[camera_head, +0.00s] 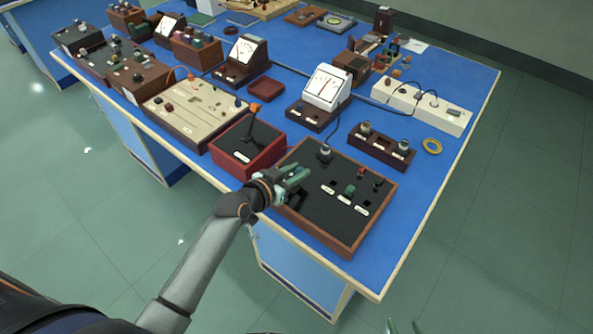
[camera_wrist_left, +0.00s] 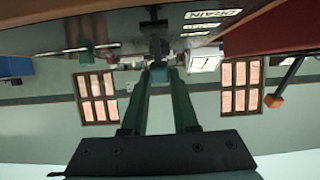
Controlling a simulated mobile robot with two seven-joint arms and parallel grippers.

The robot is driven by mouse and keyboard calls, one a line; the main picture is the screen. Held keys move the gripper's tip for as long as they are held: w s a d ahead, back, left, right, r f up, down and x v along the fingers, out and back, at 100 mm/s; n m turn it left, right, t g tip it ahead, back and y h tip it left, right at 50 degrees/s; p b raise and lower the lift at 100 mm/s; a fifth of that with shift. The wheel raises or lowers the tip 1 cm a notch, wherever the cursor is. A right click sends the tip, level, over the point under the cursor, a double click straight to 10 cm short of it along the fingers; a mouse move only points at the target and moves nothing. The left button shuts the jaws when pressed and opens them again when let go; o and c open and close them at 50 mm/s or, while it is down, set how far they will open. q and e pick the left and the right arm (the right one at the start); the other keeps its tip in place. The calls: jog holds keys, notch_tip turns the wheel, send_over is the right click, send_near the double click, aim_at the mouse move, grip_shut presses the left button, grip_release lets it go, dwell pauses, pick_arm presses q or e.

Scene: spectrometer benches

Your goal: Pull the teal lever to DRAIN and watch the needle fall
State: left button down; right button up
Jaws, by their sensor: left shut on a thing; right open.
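My left gripper (camera_head: 294,173) is over the left part of a black panel in a wooden frame (camera_head: 352,252). In the left wrist view, its green fingers (camera_wrist_left: 158,76) are shut on the small teal grip of the lever (camera_wrist_left: 158,66), whose dark shaft shows beyond. A DRAIN label (camera_wrist_left: 213,14) lies to the right of the lever in that view. In the head view the lever is mostly hidden by the gripper. A white dial meter (camera_head: 326,88) stands behind the panel; its needle looks near the middle.
A red box with an orange-tipped lever (camera_head: 246,155) stands close to the left of the panel. Several other instruments crowd the blue bench (camera_head: 455,105). Its right edge strip is clear.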

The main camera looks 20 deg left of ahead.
aim_at(299, 169)
jog(key=shift+f, duration=0.1)
dwell(0.3)
